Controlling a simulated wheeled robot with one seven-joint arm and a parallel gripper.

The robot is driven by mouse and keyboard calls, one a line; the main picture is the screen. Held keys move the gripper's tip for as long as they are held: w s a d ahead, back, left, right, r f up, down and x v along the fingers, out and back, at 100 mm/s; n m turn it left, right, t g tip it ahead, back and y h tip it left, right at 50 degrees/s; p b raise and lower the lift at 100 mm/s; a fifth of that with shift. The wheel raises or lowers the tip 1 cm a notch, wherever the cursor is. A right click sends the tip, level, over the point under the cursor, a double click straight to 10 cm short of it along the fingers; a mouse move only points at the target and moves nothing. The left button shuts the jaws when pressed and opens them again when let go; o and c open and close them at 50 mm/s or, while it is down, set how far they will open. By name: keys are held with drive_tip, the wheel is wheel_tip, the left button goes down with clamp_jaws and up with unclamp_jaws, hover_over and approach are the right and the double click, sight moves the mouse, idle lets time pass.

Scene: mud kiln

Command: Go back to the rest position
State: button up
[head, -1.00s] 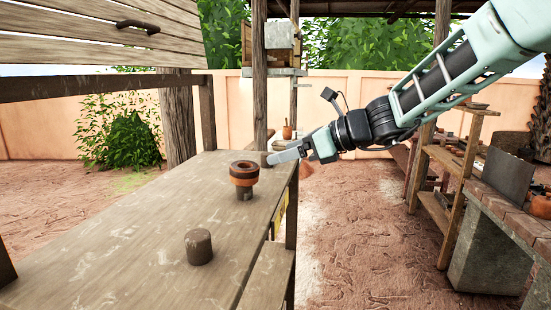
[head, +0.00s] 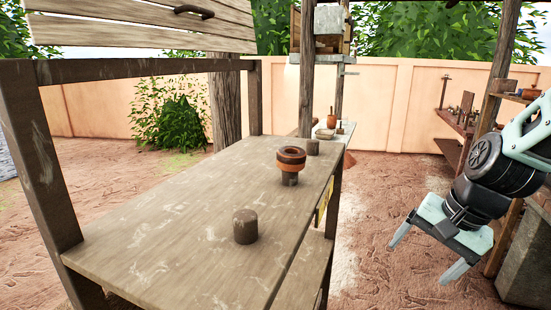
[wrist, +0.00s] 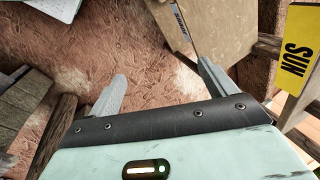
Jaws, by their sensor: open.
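My gripper (head: 425,258) is in the right part of the head view, to the right of the wooden table and apart from it. Its two fingers are spread and nothing is between them. In the wrist view my gripper (wrist: 160,90) shows both fingers apart above the reddish ground. My arm comes in from the right edge of the head view.
A wooden table (head: 190,235) fills the left. On it stand a ring-topped brown piece (head: 291,160) and dark cylinders, one of them nearer (head: 245,226). Wooden shelves (head: 455,125) stand at the right. A yellow sign (wrist: 300,55) shows in the wrist view. Open ground lies between.

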drive_tip(key=s+d+f+n+h, duration=0.3)
drive_tip(key=s+d+n, duration=0.2)
drive_tip(key=n, duration=0.3)
drive_tip(key=s+a+r+n+g+y, duration=0.1)
drive_tip(key=s+a+r+n+g, duration=0.1)
drive_tip(key=s+a+n, duration=0.5)
drive_tip(key=s+a, duration=0.6)
drive_tip(key=a, duration=0.5)
drive_tip(key=shift+s+r+n+g, duration=0.15)
drive_tip(key=shift+s+n+g, duration=0.25)
